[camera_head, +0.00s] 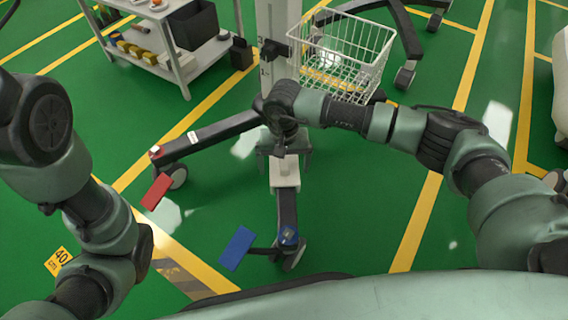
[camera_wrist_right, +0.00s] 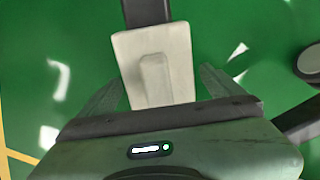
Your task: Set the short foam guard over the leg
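The short foam guard (camera_wrist_right: 180,60) is a pale grey-white piece with a raised block on top. In the head view the guard (camera_head: 285,173) sits at the dark cart leg (camera_head: 287,208) that points towards me, below the post. In the right wrist view the dark leg (camera_wrist_right: 147,12) comes out beyond its far edge. My right gripper (camera_wrist_right: 160,95) is open above the guard, with one finger on each side of the raised block and gaps between. In the head view the right gripper (camera_head: 284,152) points down beside the post. My left gripper is out of view.
A second dark leg (camera_head: 213,136) reaches left. A red plate (camera_head: 157,192) and a blue plate (camera_head: 237,248) show near the leg ends. A shelf cart (camera_head: 165,40) stands at the back left. Green floor between is clear.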

